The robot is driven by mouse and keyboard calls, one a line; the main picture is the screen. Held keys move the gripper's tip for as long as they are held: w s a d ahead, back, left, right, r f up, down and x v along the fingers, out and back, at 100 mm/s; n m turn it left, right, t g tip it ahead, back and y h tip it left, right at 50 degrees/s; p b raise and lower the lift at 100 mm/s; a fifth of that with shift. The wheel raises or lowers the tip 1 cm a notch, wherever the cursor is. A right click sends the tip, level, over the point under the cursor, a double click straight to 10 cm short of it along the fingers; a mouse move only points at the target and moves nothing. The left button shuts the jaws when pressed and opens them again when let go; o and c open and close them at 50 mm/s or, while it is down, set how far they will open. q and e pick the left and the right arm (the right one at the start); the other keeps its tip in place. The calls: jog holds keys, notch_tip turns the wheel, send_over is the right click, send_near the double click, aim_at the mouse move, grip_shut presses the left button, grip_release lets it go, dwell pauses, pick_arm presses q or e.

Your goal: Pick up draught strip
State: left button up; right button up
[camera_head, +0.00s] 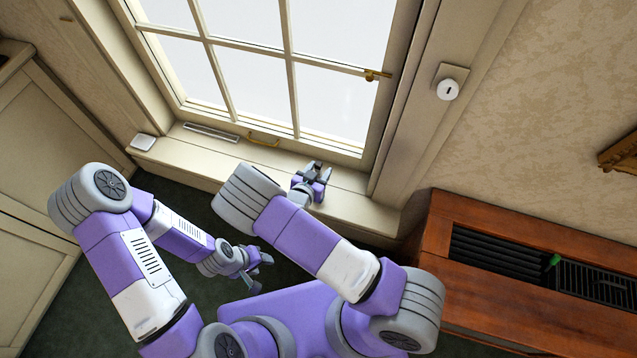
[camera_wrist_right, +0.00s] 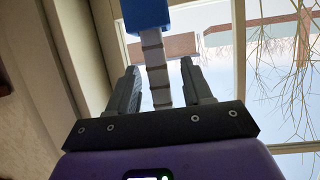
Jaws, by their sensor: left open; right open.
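My right gripper (camera_head: 314,176) is open at the window sill, near the lower right of the window. In the right wrist view its two dark fingers stand apart (camera_wrist_right: 161,82). A pale segmented strip (camera_wrist_right: 154,56) with a blue block (camera_wrist_right: 147,16) at its upper end shows between the fingers. It may be the draught strip, but I cannot tell for sure or whether the fingers touch it. I cannot make it out in the head view. My left gripper (camera_head: 260,272) is open and empty, low over the dark floor.
The paned window (camera_head: 255,75) has a yellow handle (camera_head: 263,141) and a brass latch (camera_head: 376,75). A pale slotted bar (camera_head: 211,132) and a white square box (camera_head: 143,142) are along the sill (camera_head: 190,165). A wooden cabinet (camera_head: 465,215) with vents stands at right.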

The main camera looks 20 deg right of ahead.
jog(key=shift+r, duration=0.1)
jog(key=shift+c, duration=0.2)
grip_shut()
jog(key=shift+r, duration=0.1)
